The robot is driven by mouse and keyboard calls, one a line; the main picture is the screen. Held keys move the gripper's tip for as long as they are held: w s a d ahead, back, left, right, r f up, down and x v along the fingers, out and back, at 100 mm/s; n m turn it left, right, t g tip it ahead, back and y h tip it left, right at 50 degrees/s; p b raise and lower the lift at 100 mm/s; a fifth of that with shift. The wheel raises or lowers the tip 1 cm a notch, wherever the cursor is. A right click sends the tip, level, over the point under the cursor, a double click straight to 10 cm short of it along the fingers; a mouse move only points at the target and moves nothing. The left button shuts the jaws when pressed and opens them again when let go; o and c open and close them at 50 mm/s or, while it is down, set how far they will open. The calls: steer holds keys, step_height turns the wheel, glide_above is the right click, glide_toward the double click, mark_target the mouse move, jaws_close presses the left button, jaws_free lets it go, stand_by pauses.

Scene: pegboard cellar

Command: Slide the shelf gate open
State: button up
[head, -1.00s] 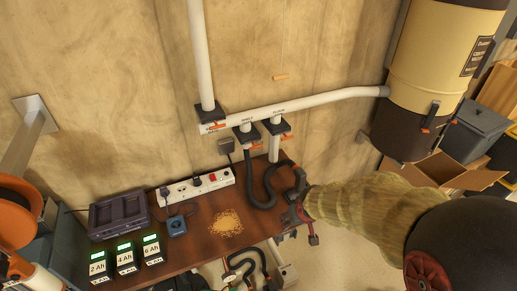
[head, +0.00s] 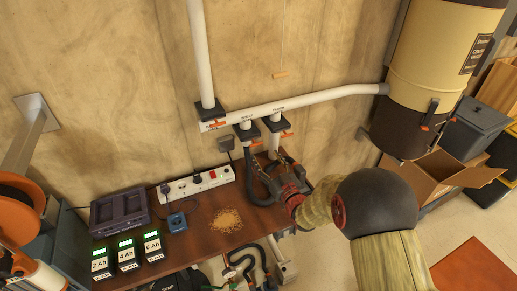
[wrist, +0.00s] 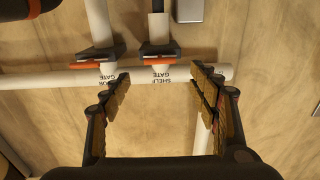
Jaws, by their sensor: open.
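The shelf gate (head: 246,132) is a dark block in the middle branch under the white wall pipe, with an orange handle. In the wrist view the shelf gate (wrist: 160,51) appears upside down, its label on the pipe, with an orange strip along its edge. My gripper (head: 277,168) is below and right of it in the head view, near the wall. In the wrist view my gripper (wrist: 160,82) is open and empty, its fingers spread either side of the shelf label. I cannot tell the exact depth gap; no contact shows.
The floor gate (head: 275,123) with its orange handle sits close beside the shelf gate; it also shows in the wrist view (wrist: 100,53). Another gate (head: 210,112) is left. A black hose (head: 252,180) hangs below. A power strip (head: 198,184) and chargers occupy the bench.

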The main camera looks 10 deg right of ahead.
mark_target(254, 142)
steer(key=w+a, duration=0.1)
steer(key=w, duration=0.6)
steer(key=shift+a, duration=0.1)
steer(key=shift+c, duration=0.6)
jaws_close()
